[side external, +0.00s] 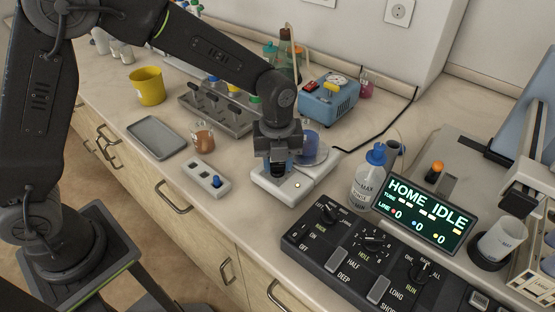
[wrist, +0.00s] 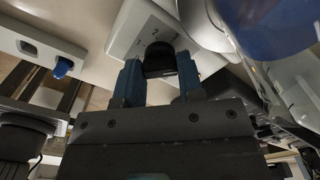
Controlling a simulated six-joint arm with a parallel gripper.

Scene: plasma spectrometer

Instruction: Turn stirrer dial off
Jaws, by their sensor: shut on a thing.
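The stirrer (side external: 309,176) is a white device on the bench, with a vessel of blue liquid (side external: 308,142) standing at its back. A small light shows at its front right corner. Its black dial (wrist: 159,57) sits on the white front, with numerals beside it in the wrist view. My gripper (side external: 278,169) points down over the stirrer's front. In the wrist view my gripper (wrist: 160,72) has its blue fingertips on either side of the dial, shut on it. In the side view the dial is mostly hidden by the fingers.
A white switch box with a blue knob (side external: 216,181) lies left of the stirrer. A beaker of brown liquid (side external: 203,139) and a grey tray (side external: 156,137) are behind it. A blue-capped bottle (side external: 368,185) and a black control panel (side external: 345,250) stand to the right.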

